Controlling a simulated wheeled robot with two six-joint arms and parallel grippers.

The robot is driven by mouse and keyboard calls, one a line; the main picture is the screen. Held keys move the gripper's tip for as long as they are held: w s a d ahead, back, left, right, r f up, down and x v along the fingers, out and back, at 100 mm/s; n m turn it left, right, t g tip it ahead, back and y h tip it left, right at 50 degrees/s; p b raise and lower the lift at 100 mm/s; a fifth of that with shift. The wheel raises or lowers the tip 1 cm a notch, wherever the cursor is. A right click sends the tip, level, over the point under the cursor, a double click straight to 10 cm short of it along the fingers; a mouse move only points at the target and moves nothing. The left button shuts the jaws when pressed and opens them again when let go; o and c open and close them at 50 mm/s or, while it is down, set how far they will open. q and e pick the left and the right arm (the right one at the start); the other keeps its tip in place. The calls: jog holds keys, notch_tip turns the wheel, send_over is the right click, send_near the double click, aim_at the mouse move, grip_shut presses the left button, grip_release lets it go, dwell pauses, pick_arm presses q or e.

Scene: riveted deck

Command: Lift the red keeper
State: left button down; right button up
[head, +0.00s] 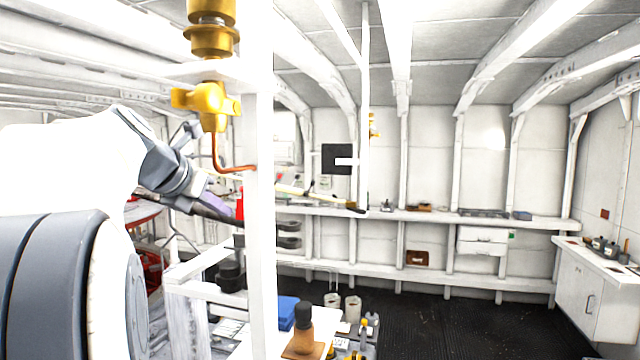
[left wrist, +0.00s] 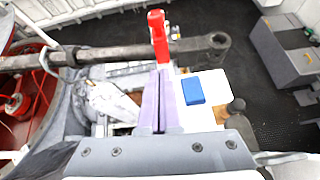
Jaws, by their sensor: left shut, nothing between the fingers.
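The red keeper (left wrist: 157,36) stands upright in the left wrist view, just beyond my left fingertips, with a small bent top. It is beside a dark metal bar (left wrist: 100,54) that ends in a ring at the right. In the head view a sliver of the red keeper (head: 240,204) shows at the edge of a white post, which hides the rest. My left gripper (left wrist: 158,74) has its purple fingers together with nothing between them, pointing at the keeper's lower part. I cannot tell whether the tips touch it. The left gripper also shows in the head view (head: 212,205). My right gripper is not in view.
A white post (head: 262,200) stands close to my left arm. A brass valve (head: 207,103) with a copper pipe hangs above the gripper. A blue block (left wrist: 193,95) lies on a white surface to the right. A red drum (left wrist: 25,110) is at the left. Dark floor is open beyond.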

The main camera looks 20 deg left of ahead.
aim_at(239, 200)
pick_arm(q)
jog(key=w+r+p, duration=0.2)
jog(key=w+p, duration=0.1)
jog(key=shift+w, duration=0.25)
jog(key=shift+w+a, duration=0.1)
jog(key=shift+w, duration=0.15)
jog(key=shift+r, duration=0.1)
